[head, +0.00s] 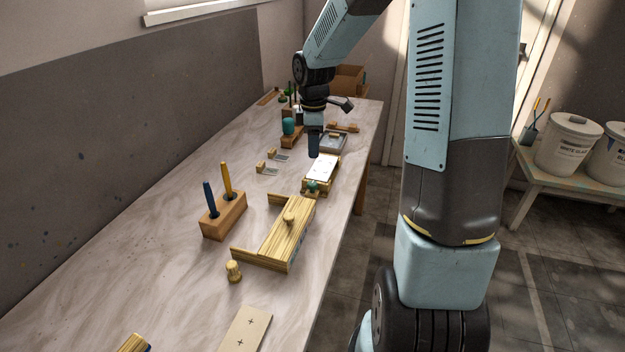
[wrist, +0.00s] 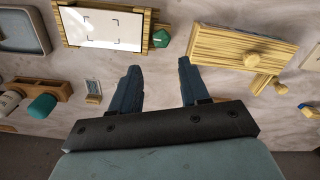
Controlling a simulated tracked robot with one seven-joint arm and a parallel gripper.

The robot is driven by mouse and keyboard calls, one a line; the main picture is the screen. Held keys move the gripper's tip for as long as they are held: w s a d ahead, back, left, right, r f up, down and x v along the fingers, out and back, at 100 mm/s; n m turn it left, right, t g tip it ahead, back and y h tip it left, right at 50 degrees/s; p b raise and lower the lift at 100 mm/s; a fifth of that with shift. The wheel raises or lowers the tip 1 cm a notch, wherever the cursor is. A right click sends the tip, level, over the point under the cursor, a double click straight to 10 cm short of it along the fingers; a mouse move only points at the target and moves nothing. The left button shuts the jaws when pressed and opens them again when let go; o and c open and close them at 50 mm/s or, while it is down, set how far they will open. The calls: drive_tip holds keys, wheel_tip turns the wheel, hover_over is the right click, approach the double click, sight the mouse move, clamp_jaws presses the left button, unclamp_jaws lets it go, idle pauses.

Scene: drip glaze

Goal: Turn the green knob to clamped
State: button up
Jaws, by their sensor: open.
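The green knob (head: 312,186) sits at the near end of a wooden clamp board with a white plate (head: 322,167) on the bench. In the wrist view the green knob (wrist: 161,37) is at the top, just right of the white plate (wrist: 105,28), with a faceted outline. I cannot read its clamp position. My gripper (head: 314,153) hangs over the bench, beyond the knob and beside the white plate. In the wrist view my gripper (wrist: 159,75) is open, its two dark blue fingers apart with only bench surface between them. The knob lies beyond the fingertips, untouched.
A wooden box with a round knob (head: 278,232) stands nearer than the clamp board. A block with blue and yellow tools (head: 224,215) is to its left. A grey tray (head: 331,142) and a teal-topped item (head: 289,127) stand farther back. Bare bench lies along the left.

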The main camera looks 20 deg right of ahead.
sight(313, 182)
wheel_tip(313, 182, down, 12)
drive_tip(key=shift+f, duration=0.1)
idle(0.4)
drive_tip(key=c, duration=0.8)
